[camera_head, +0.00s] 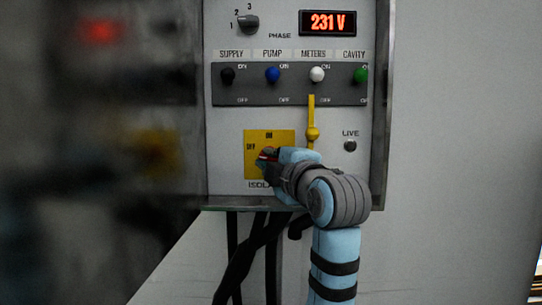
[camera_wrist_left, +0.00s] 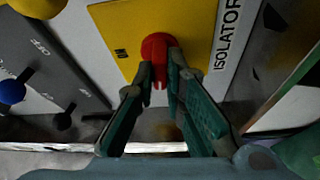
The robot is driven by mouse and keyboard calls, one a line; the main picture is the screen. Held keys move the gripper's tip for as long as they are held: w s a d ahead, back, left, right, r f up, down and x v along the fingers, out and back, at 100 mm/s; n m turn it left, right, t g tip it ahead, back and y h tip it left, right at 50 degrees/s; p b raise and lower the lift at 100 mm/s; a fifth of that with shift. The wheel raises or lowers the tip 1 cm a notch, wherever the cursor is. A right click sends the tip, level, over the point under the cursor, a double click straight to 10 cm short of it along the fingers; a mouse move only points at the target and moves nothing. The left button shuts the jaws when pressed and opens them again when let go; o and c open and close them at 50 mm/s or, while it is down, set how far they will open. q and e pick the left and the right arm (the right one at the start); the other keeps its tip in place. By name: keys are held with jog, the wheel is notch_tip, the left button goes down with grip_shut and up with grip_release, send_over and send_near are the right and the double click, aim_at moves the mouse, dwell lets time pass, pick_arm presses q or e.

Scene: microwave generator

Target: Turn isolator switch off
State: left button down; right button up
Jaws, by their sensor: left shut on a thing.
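The isolator switch is a red knob (camera_wrist_left: 160,48) on a yellow plate (camera_head: 283,137) low on the grey panel. The plate bears the words ON at its top and OFF at its left. My left gripper (camera_head: 266,157) is at the plate, with its fingers closed on the knob's grip from both sides; the fingers also show in the left wrist view (camera_wrist_left: 161,84). In the head view the gripper hides most of the knob, and I cannot tell its exact angle. My right gripper is in neither view.
A yellow lever (camera_head: 312,133) stands close right of the plate, beside my wrist. Above is a row of toggles, including a blue knob (camera_head: 272,74) and a green knob (camera_head: 361,75). The display (camera_head: 327,22) reads 231 V. The LIVE lamp (camera_head: 350,146) looks dark. Black cables (camera_head: 238,270) hang below.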

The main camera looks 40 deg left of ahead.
pick_arm(q)
jog(key=shift+n+h+p, duration=0.3)
jog(key=shift+n, duration=0.4)
jog(key=c, duration=1.7)
grip_release()
jog(key=shift+o, duration=0.2)
